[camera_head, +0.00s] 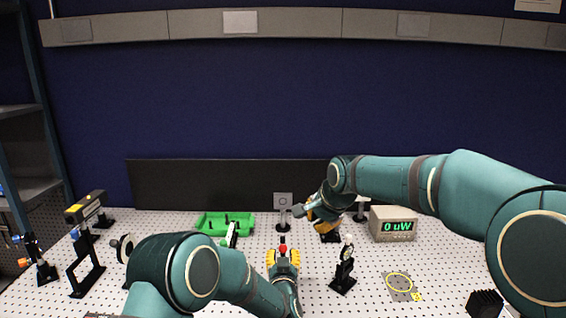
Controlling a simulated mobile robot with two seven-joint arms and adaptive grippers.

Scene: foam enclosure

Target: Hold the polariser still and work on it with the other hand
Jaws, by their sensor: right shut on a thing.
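My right gripper (318,218) reaches in from the right at the back middle of the table, its orange-yellow fingers shut on the polariser. The gripper and wrist hide most of the polariser; a dark base (330,237) shows just below the fingers. My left gripper (283,256) is at the front middle, pointing away from me, with its yellow fingers spread to either side. A small red-topped thing shows between them; I cannot tell whether they touch it. The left gripper is apart from the right one, in front and to its left.
A black mount (344,270) stands right of my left gripper. A post with a grey plate (283,200) stands behind. A green tray (208,222) is left, a meter reading 0 uW (394,224) right.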

